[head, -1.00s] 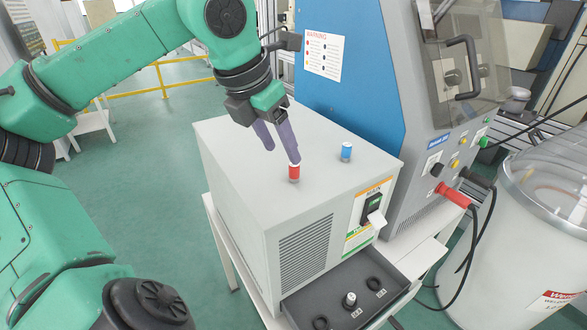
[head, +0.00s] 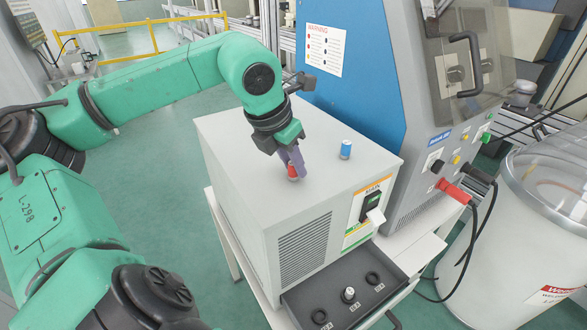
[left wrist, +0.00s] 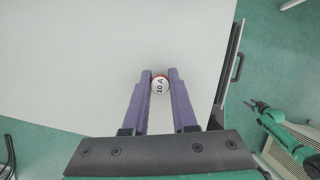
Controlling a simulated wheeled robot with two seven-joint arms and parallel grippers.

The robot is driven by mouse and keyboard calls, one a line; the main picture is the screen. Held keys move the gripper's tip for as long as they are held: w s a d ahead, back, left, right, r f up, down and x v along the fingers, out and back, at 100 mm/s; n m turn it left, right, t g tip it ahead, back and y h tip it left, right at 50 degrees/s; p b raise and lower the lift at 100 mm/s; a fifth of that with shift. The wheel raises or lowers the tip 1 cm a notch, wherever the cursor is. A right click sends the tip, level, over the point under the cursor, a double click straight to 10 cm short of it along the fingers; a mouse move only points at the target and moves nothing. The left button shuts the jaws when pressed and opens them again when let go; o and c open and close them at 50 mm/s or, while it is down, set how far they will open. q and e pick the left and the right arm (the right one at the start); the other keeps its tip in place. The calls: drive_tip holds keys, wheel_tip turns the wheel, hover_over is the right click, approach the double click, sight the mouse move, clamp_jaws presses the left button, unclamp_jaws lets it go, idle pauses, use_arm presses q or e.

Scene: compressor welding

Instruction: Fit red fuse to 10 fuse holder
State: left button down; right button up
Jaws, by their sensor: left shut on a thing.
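The red fuse (head: 293,173) with a white end stands upright on the grey top of the cabinet (head: 240,140). Its top reads "10 A" in the left wrist view (left wrist: 160,86). My left gripper (head: 292,167) is over it from above, with its purple fingers shut on its sides. The open drawer (head: 385,297) at the cabinet's front has a row of three fuse positions: a dark ring at the front left (head: 319,317), a middle one with a pale metallic piece (head: 348,294), and a dark ring at the right (head: 372,278). Their labels are too small to read surely. My right gripper is not seen.
A blue fuse (head: 346,149) stands on the cabinet top, right of the red one. A switch with a white tag (head: 373,210) is on the front panel above the drawer. A blue and grey machine (head: 355,75) rises behind. Cables hang at the right.

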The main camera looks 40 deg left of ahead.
use_arm(q)
drive_tip(key=shift+r, duration=0.15)
wheel_tip(320, 180, up, 20)
drive_tip(key=p, duration=0.1)
drive_tip(key=c, duration=1.5)
unclamp_jaws()
clamp_jaws()
